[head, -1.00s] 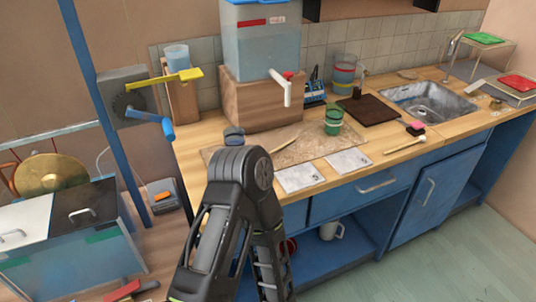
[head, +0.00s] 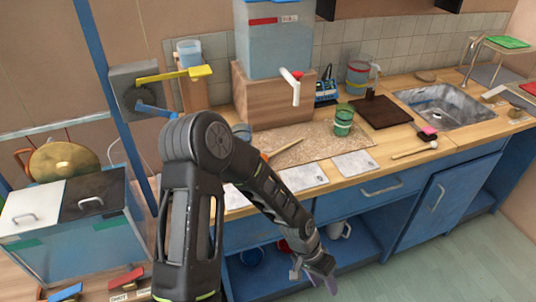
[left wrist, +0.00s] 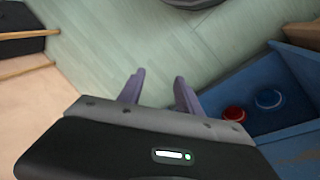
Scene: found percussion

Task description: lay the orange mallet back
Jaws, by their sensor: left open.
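A mallet with a pale wooden stick and an orange end (head: 265,156) lies on the speckled mat (head: 318,150) on the counter. My left arm partly covers that area in the head view. My left gripper (head: 318,280) hangs low in front of the blue cabinet, well below the counter top and apart from the mallet. Its two purple fingers, also seen in the left wrist view (left wrist: 160,90), are spread with nothing between them. My right gripper is in neither view.
White cards (head: 355,163) lie along the counter's front edge. A green cup (head: 343,122) stands on the mat. Another mallet (head: 412,152) lies to the right. The open shelf below holds a red mug (left wrist: 234,114) and a blue one (left wrist: 268,98). The floor (head: 450,255) is clear.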

